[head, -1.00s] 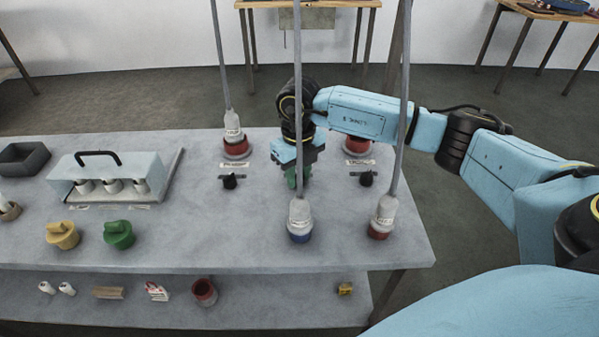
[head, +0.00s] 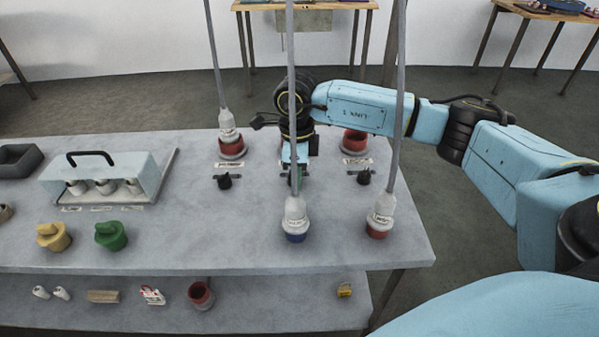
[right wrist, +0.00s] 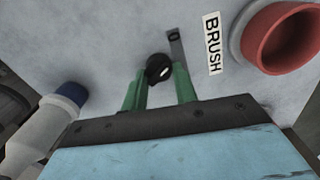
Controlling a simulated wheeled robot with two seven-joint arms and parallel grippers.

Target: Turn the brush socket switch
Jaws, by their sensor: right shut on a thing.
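The brush socket switch, a black knob (right wrist: 158,68) with a white mark, shows in the right wrist view beside a small grey plate. The BRUSH label (right wrist: 212,43) and an empty-looking red socket (right wrist: 286,38) lie to its right. My right gripper (right wrist: 161,84) has its green fingers on both sides of the knob, shut on it. My left gripper is not in view.
A left switch (head: 223,181) and right switch (head: 363,176) flank my gripper. A handled case (head: 125,170) stands left.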

